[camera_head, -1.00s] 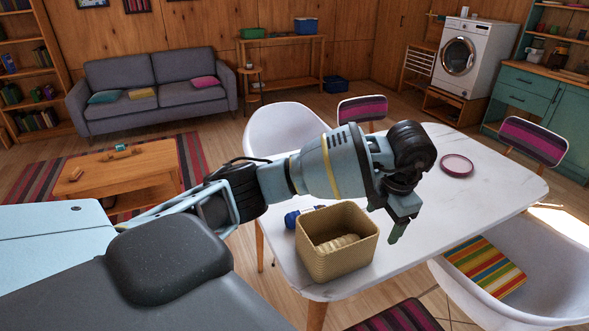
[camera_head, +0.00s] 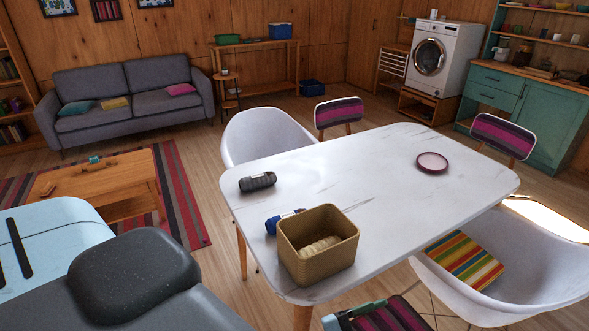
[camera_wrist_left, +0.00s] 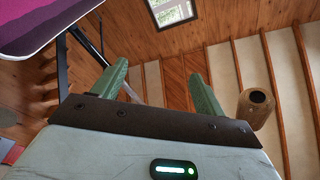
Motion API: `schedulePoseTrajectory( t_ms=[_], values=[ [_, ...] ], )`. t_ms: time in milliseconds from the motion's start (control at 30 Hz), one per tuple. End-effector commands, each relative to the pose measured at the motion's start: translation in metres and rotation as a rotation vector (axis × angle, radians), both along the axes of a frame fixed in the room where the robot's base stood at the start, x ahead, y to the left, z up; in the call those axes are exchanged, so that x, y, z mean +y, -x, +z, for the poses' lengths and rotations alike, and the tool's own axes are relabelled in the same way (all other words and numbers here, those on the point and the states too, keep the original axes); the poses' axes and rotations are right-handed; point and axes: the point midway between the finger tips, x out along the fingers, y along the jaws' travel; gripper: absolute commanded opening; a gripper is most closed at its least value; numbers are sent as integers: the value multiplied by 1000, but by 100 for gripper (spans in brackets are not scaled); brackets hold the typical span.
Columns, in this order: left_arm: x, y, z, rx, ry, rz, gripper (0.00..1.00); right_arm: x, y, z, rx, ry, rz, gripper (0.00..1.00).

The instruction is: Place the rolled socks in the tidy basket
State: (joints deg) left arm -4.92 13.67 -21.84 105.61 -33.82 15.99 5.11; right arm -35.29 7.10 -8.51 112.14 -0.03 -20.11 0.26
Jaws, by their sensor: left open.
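A woven tan basket (camera_head: 300,262) stands upright at the near left part of the white table. A beige roll (camera_head: 320,247), like rolled socks, lies inside it. A blue roll (camera_head: 279,222) with a pale band lies on the table against or just behind the basket's left side. A dark grey roll (camera_head: 257,181) lies farther back near the table's left edge. My left gripper shows in the left wrist view (camera_wrist_left: 158,70), fingers apart with nothing between them. In the head view a green and black piece at the bottom edge seems part of it. My right gripper is out of view.
A striped cushion (camera_head: 464,262) lies on the right chair. A low wooden table (camera_head: 105,180) stands at left.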

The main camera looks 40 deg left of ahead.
Motion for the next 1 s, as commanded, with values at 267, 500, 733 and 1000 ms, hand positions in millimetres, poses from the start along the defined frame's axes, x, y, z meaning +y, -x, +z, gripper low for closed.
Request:
schedulePoseTrajectory(
  t_ms=[267,500,733,1000],
  values=[
    [91,105,-144,735,193,415,72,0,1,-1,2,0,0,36],
    [115,182,-194,1052,253,547,72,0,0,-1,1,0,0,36],
    [116,189,-197,1081,258,557,72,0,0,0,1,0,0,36],
    [116,191,-200,1087,256,557,72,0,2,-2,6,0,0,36]
  ],
)
